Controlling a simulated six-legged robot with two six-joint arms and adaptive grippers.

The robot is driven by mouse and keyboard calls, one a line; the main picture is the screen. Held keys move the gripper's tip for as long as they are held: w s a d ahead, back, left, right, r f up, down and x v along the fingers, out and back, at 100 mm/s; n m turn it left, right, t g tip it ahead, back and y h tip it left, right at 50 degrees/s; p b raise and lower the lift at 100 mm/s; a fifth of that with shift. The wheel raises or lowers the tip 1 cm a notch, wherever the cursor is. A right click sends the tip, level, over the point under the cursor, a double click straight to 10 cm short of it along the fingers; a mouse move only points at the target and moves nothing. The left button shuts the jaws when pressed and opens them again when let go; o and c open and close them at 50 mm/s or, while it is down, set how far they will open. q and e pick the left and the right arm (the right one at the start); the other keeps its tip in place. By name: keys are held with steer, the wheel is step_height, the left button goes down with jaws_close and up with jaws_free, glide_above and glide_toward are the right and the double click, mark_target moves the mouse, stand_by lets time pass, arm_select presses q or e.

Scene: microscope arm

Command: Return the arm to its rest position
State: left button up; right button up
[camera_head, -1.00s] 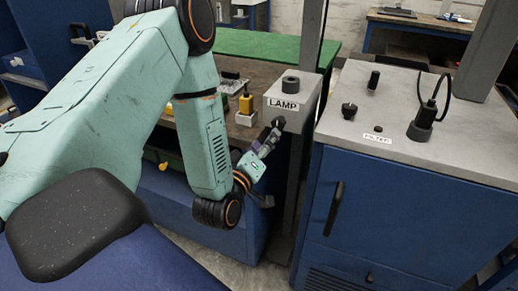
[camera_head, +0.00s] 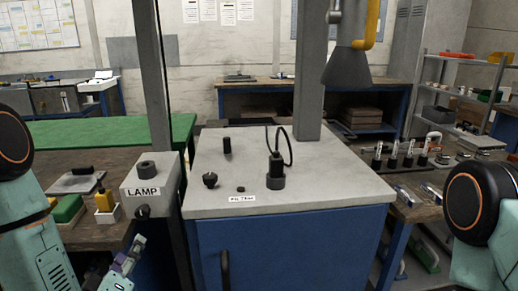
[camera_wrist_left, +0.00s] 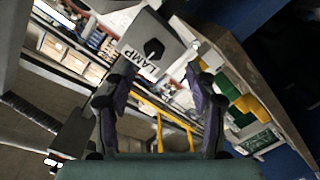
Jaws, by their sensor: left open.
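My left gripper (camera_head: 128,258) is at the lower left of the head view, below the grey box labelled LAMP (camera_head: 150,190). A dark knob (camera_head: 143,212) is on the box's front face, a gap above the gripper. In the left wrist view the purple-and-black fingers of my left gripper (camera_wrist_left: 158,98) are spread with nothing between them. The LAMP box (camera_wrist_left: 176,60) and its dark knob (camera_wrist_left: 154,48) lie beyond the fingertips. Part of my right arm (camera_head: 482,205) shows at the right edge of the head view. Its gripper is out of the frame.
A blue cabinet with a grey top (camera_head: 330,180) stands right of the box, carrying several black knobs and a cabled plug (camera_head: 276,170). A grey post (camera_head: 160,90) rises behind the box. A workbench (camera_head: 405,205) with tools is at right.

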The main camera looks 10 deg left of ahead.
arm_select(q)
steer(key=s+d+f+m+g+h, duration=0.25)
steer(key=s+f+g, duration=0.25)
steer(key=f, duration=0.3)
steer(key=s+d+f+m+g+h, duration=0.1)
steer(key=s+d+f+m+g, duration=0.35)
steer(key=f, duration=0.35)
steer(key=s+d+f+m+g, duration=0.1)
steer(key=s+f+g, duration=0.2)
steer(key=s, duration=0.6)
steer(key=s+d+f+m+g+b, duration=0.1)
steer(key=s+f+g, duration=0.3)
steer(key=s, duration=0.5)
steer(key=shift+s+d+f+m, duration=0.4)
steer(key=shift+d+m, duration=0.35)
steer(key=shift+m, duration=0.05)
steer(key=shift+c, duration=0.2)
